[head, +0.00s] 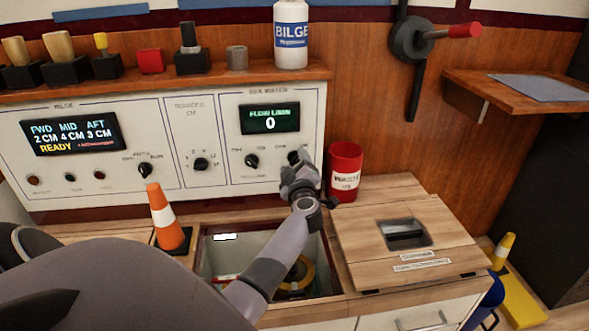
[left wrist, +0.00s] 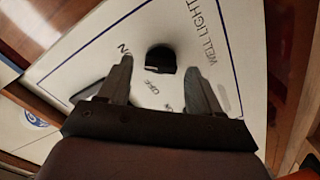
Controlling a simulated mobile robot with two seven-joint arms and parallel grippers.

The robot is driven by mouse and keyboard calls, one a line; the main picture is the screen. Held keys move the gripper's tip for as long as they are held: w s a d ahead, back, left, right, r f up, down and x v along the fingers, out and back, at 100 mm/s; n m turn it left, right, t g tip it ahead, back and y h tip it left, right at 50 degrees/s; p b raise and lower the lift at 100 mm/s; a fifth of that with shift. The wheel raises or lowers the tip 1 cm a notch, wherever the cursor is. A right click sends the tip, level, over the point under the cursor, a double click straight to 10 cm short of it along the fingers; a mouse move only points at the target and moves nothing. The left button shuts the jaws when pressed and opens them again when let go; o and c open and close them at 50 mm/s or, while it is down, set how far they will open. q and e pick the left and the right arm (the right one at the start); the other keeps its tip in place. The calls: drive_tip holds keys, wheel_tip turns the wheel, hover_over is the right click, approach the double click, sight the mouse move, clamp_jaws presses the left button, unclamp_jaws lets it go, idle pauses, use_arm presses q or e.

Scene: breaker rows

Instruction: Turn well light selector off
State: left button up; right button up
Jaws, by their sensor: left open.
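The well light selector is a black round knob (left wrist: 161,60) on a white panel in the left wrist view. WELL LIGHT is printed beside it, with ON and OFF lettering near it; I cannot tell clearly where it points. In the head view the knob (head: 294,156) is at the right end of the panel's lower row, partly hidden by my gripper. My left gripper (head: 299,172) is open in front of it. In the left wrist view the open fingers (left wrist: 160,67) are on either side of the knob; contact is not clear. My right gripper is not in view.
A red waste can (head: 345,165) stands just right of my left gripper. Below my arm is an open well (head: 212,262) in the wooden counter. An orange cone (head: 165,215) stands to its left. Other knobs (head: 251,161) sit left on the panel. A shelf (head: 150,86) overhangs the panel.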

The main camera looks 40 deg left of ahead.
use_arm(q)
drive_tip(key=shift+w+a, duration=0.15)
drive_tip(key=shift+a, duration=0.1)
drive_tip(key=shift+c, duration=0.3)
drive_tip(key=c, duration=1)
